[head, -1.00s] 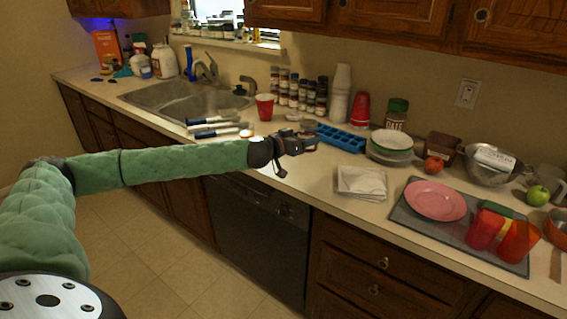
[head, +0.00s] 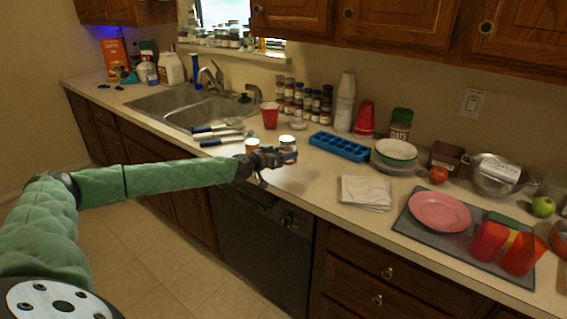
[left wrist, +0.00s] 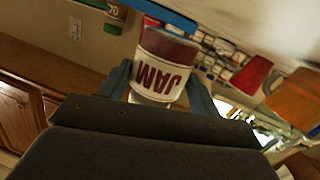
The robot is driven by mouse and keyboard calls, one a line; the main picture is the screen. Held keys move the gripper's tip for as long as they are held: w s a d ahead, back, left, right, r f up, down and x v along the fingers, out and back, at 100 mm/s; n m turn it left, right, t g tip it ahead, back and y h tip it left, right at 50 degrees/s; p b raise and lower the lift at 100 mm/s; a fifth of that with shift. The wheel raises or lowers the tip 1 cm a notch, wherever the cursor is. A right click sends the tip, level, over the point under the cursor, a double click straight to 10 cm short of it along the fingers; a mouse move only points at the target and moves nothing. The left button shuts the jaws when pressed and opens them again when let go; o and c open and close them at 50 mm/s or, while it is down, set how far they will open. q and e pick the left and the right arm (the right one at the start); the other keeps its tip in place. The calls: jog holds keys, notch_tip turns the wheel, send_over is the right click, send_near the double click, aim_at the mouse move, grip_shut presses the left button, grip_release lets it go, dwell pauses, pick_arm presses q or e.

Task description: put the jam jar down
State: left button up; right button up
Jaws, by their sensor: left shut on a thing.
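The jam jar (head: 288,145) is a small jar with a white label and dark red contents. My left gripper (head: 277,158) is shut on it above the counter's front part, left of the blue ice tray. In the left wrist view the jar (left wrist: 163,72) sits between the two fingers of my gripper (left wrist: 162,88), with the word JAM upside down in the picture. The gripper partly hides its lower part in the head view, so I cannot tell whether its base touches the counter. My right gripper is out of view.
The blue ice tray (head: 339,147) lies just right of the jar. A small orange-and-white container (head: 252,145) stands close to its left. A red cup (head: 270,115) and spice jars (head: 307,100) stand behind. Counter between the gripper and the napkins (head: 366,191) is bare.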

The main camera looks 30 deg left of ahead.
pick_arm(q)
notch_tip(320, 180, down, 3)
jog(key=shift+r, duration=0.1)
jog(key=shift+f, duration=0.45)
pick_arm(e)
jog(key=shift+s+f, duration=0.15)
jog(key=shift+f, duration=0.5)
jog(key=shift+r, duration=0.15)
pick_arm(q)
jog(key=o, duration=0.8)
jog(key=shift+f, duration=0.1)
jog(key=o, duration=0.5)
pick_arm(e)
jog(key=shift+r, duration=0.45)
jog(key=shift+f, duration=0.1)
